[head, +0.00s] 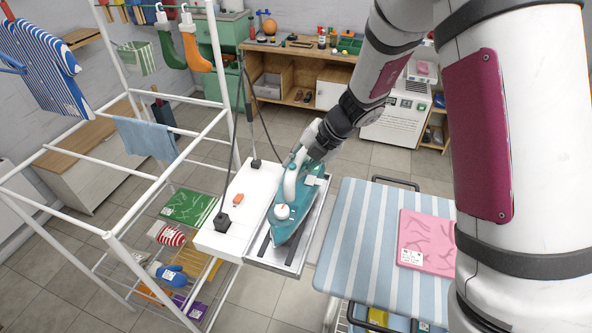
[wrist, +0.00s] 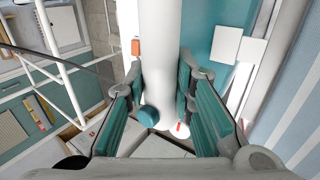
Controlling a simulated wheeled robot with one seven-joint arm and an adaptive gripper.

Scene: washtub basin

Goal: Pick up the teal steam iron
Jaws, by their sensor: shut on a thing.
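The teal steam iron (head: 288,217) rests on a grey tray-like stand (head: 318,222) beside a white box, in the head view. It has a white handle and a white dial. My gripper (head: 301,165) is at the far end of the iron, over its handle. In the wrist view the white handle (wrist: 158,60) runs between the two teal-padded fingers of my gripper (wrist: 160,105), and the gripper is shut on it. The iron's teal body (wrist: 208,35) shows behind the right finger. The underside of the iron is hidden.
A white box (head: 233,212) with an orange switch stands left of the iron. A striped ironing board (head: 362,225) with a pink folded cloth (head: 428,240) is to the right. A white drying rack (head: 110,235) fills the left. Tiled floor lies behind.

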